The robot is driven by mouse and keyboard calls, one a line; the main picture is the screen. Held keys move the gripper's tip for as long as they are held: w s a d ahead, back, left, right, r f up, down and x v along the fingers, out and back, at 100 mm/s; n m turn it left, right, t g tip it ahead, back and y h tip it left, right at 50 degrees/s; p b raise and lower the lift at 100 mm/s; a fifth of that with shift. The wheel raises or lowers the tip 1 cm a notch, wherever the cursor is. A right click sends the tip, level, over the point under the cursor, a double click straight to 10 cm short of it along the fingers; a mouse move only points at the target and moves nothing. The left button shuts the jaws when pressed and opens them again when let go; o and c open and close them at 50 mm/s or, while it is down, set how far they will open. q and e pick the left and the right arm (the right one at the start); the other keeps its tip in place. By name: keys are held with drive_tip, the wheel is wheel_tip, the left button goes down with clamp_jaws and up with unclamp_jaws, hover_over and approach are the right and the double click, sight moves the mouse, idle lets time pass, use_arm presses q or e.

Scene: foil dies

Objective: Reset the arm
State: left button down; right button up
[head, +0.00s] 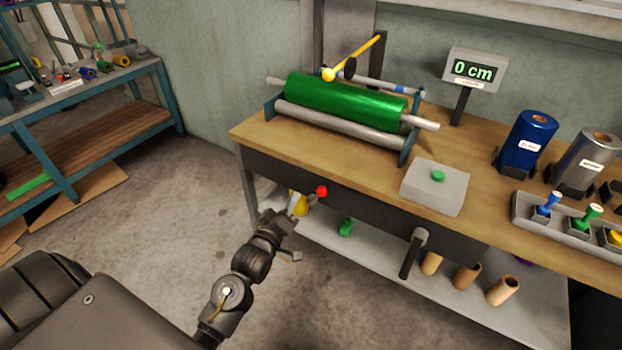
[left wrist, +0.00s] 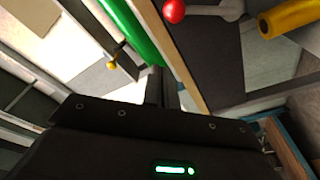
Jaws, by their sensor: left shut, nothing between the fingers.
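A yellow arm (head: 362,53) with a yellow ball end slants up to the right behind the green foil roll (head: 345,100). In the left wrist view a small yellow ball (left wrist: 112,64) shows left of the fingers, beside the green roll (left wrist: 130,27). A red ball knob (head: 321,191) on a short grey stem sticks out at the bench's front. It also shows in the left wrist view (left wrist: 174,11). My left gripper (head: 291,222) is shut and empty, in front of the bench and just below left of the red knob. My right gripper is out of view.
The wooden bench (head: 265,137) carries a grey box with a green button (head: 438,176), a "0 cm" display (head: 473,70) and a blue roll (head: 526,142). A black-handled crank (head: 411,256) juts from its front. Floor left of the bench is clear.

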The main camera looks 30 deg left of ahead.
use_arm(q)
wheel_tip(320, 180, down, 20)
drive_tip(key=s+d+m+g, duration=0.1)
drive_tip(key=s+m+g, duration=0.1)
drive_tip(key=m+g, duration=0.35)
drive_tip(key=s+d+f+m+g, duration=0.1)
drive_tip(key=s+f+m+g, duration=0.1)
drive_tip(key=s+f, duration=0.55)
drive_tip(key=s+d+f+m+g, duration=0.1)
drive_tip(key=s+f+g, duration=0.25)
drive_tip(key=f, duration=0.65)
drive_tip(key=s+f+m+g, duration=0.1)
drive_tip(key=s+f, duration=0.4)
drive_tip(key=s, duration=0.6)
drive_tip(key=s+f+m+g+p, duration=0.1)
drive_tip(key=s+f+g, duration=0.2)
drive_tip(key=s, duration=0.8)
drive_tip(key=s+f+m+g, duration=0.2)
drive_tip(key=s+f, duration=0.5)
drive_tip(key=s, duration=0.4)
drive_tip(key=shift+a+g, duration=0.3)
drive_tip(key=shift+g, duration=0.2)
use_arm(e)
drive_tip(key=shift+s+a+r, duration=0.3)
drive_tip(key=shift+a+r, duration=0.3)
use_arm(q)
drive_tip(key=shift+f, duration=0.1)
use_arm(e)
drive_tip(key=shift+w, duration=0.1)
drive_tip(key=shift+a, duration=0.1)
